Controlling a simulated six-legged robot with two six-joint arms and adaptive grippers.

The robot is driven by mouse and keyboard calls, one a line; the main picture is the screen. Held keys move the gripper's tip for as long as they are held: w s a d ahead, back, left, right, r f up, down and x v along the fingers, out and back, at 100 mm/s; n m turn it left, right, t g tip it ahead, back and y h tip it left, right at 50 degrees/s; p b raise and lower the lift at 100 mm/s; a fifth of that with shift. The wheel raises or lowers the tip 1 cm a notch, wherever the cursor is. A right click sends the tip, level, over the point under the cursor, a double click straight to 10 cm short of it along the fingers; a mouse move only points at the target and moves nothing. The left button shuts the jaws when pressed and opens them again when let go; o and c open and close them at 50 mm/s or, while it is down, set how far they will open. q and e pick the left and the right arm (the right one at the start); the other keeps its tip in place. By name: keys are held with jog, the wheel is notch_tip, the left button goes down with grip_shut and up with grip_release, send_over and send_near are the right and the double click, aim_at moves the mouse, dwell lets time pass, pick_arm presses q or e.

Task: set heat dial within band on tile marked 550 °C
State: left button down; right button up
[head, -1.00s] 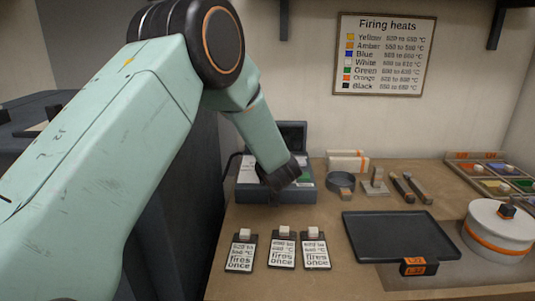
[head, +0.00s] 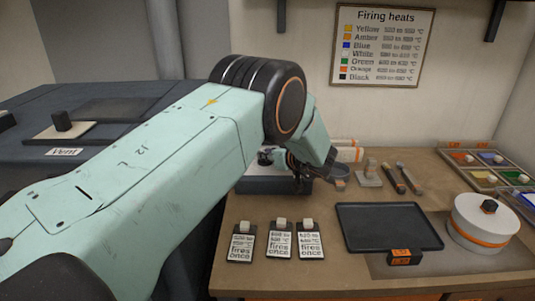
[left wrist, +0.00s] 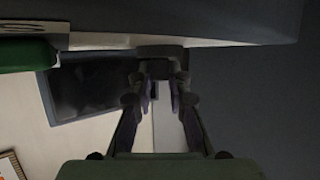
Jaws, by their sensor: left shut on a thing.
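My left gripper (head: 298,173) is at the dark control box (head: 274,186) at the back of the bench, and its arm hides most of the box. In the left wrist view its fingers (left wrist: 160,75) close on a dark knob (left wrist: 160,52), which looks like the heat dial. The dial's pointer and scale do not show. Three small tiles (head: 241,243), (head: 280,240), (head: 311,241) on dark holders stand at the front left of the bench. Their heat markings are too blurred to read surely. My right gripper is not in view.
A chart of firing heats (head: 382,47) hangs on the wall. A black tray (head: 388,226), a white round pot (head: 482,222) and a paint rack (head: 500,172) stand to the right. Small tools (head: 398,178) lie behind the tray. A grey unit marked Vent (head: 64,152) is at left.

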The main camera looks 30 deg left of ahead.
pick_arm(q)
jog(key=shift+w+r+g, duration=0.15)
jog(key=shift+r+g, duration=0.1)
jog(key=shift+g, duration=0.05)
jog(key=c, duration=1.4)
grip_release()
jog(key=shift+o, duration=0.6)
jog(key=shift+f, duration=0.15)
jog(key=shift+d, duration=0.1)
jog(key=v, duration=1.2)
